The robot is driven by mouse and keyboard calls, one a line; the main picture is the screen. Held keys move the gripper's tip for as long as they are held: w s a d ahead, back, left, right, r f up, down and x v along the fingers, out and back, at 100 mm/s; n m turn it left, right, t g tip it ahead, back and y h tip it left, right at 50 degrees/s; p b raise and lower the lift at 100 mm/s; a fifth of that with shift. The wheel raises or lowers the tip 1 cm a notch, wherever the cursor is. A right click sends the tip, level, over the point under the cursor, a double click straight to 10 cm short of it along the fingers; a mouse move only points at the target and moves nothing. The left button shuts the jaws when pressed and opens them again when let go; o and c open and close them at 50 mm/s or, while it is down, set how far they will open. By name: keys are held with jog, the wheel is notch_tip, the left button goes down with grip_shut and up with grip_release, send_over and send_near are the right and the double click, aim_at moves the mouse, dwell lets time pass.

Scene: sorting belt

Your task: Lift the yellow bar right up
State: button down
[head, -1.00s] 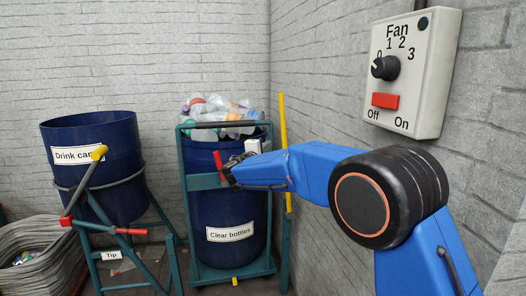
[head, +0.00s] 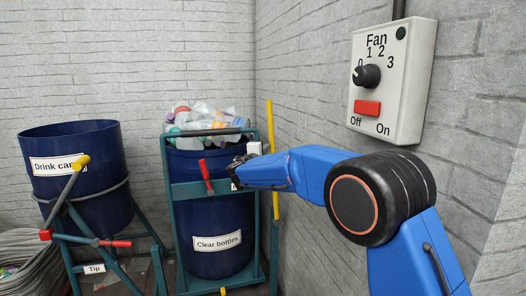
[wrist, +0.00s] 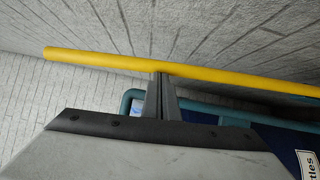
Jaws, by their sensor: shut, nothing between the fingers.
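The yellow bar (head: 270,125) stands upright beside the clear bottles bin, near the corner of the walls. My gripper (head: 237,172) is shut and empty. In the head view it lies in front of the bin frame's right side, and my arm crosses in front of the bar's lower part. In the wrist view the yellow bar (wrist: 215,77) runs across the upper picture, and the shut fingers (wrist: 159,80) reach up to its lower edge. I cannot tell whether they touch it.
The clear bottles bin (head: 215,215), full of bottles, sits in a teal frame with a red lever (head: 205,176). A drink cans bin (head: 85,150) with a yellow-ended lever (head: 70,182) stands left. A fan switch box (head: 415,85) hangs on the right wall.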

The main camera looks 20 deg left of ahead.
jog(key=shift+m+g, duration=0.3)
jog(key=shift+m, duration=0.2)
jog(key=d, duration=0.1)
jog(key=w+d, duration=0.2)
jog(key=shift+d+r, duration=0.25)
jog(key=shift+r, duration=0.05)
